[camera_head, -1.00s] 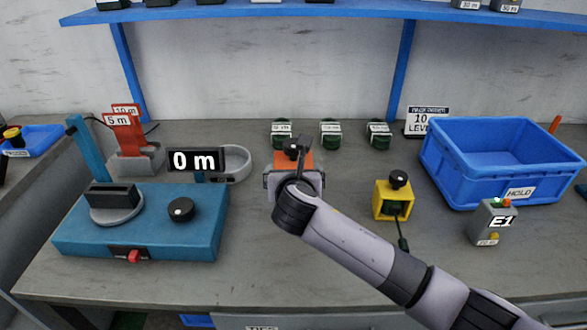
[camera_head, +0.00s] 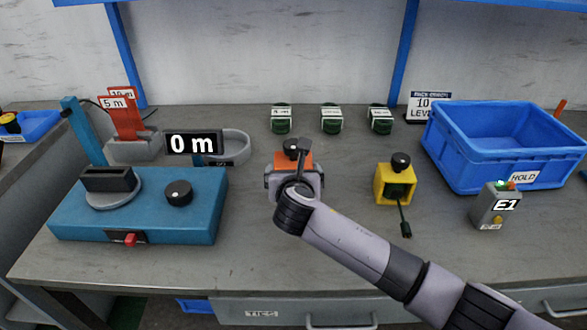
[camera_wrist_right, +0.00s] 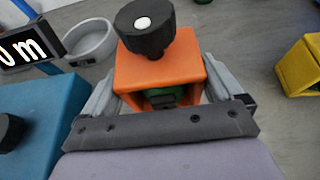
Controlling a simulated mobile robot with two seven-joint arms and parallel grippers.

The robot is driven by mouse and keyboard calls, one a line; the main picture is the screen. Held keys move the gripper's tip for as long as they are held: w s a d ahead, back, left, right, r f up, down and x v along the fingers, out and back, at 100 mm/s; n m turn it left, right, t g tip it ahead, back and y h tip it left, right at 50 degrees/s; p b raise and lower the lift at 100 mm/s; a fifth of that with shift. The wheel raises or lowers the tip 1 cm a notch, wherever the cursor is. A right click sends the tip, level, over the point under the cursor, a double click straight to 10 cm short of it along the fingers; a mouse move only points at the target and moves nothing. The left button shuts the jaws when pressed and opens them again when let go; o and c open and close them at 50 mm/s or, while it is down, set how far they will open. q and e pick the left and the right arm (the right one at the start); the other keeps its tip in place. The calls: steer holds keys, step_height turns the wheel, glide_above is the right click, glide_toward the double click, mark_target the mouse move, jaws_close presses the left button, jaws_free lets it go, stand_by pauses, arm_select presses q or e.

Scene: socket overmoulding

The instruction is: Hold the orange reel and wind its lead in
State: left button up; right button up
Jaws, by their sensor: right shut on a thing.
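The orange reel (camera_head: 294,160) is a small boxy block with a black knob on top; it stands near the middle of the bench. My right gripper (camera_head: 294,182) is shut on it. In the right wrist view the orange reel (camera_wrist_right: 160,75) sits between the two grey fingers, with its black knob (camera_wrist_right: 146,28) on top and some green inside its near opening. Its lead cannot be made out, as my gripper and wrist cover the near side. My left gripper does not show in either view.
A yellow reel (camera_head: 382,185) with a dark lead stands to the right, near a grey tester (camera_head: 487,212) reading E1. A blue crate (camera_head: 470,150) marked HOLD is behind. A teal machine (camera_head: 205,215) with a 0 m display (camera_head: 193,142) is left. Several green reels line the back.

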steer(key=shift+f+b, duration=0.65)
steer(key=shift+f, duration=0.65)
steer(key=shift+f+b, duration=0.45)
steer(key=shift+f, duration=0.5)
steer(key=shift+f, duration=0.15)
